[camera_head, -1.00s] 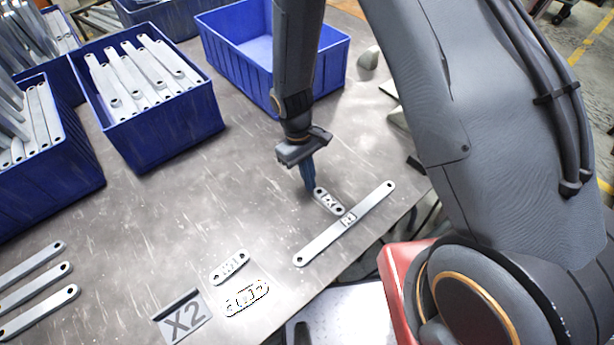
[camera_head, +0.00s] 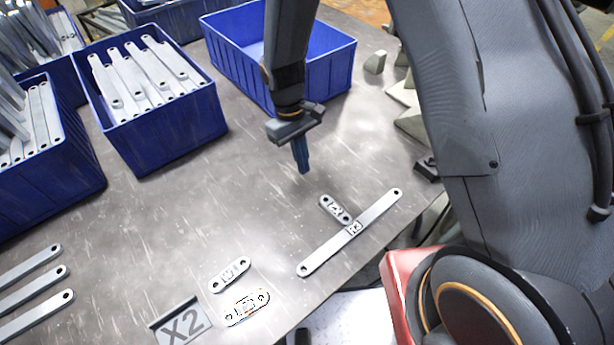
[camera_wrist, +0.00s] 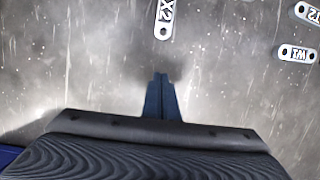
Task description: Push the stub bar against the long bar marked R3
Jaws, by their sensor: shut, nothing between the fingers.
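The stub bar (camera_head: 335,209) is a short grey metal bar with a hole at each end and a mark reading like X2. It lies flat on the table, its lower end at the middle of the long bar (camera_head: 330,249). They look touching or nearly so; I cannot tell which. The long bar's small label is too small to read surely. In the wrist view the stub bar (camera_wrist: 164,18) shows at the top edge, and the long bar is out of view. My gripper (camera_head: 304,170) is shut and empty, above the table, apart from the stub bar's upper end. Its fingers also show in the wrist view (camera_wrist: 160,82).
Two marked short bars (camera_head: 230,274) (camera_head: 248,308) lie near the front edge by an X2 plate (camera_head: 182,322). Long bars (camera_head: 35,292) lie at left. Blue bins (camera_head: 165,135) stand at the back, one (camera_head: 335,72) behind my gripper. The middle table is clear.

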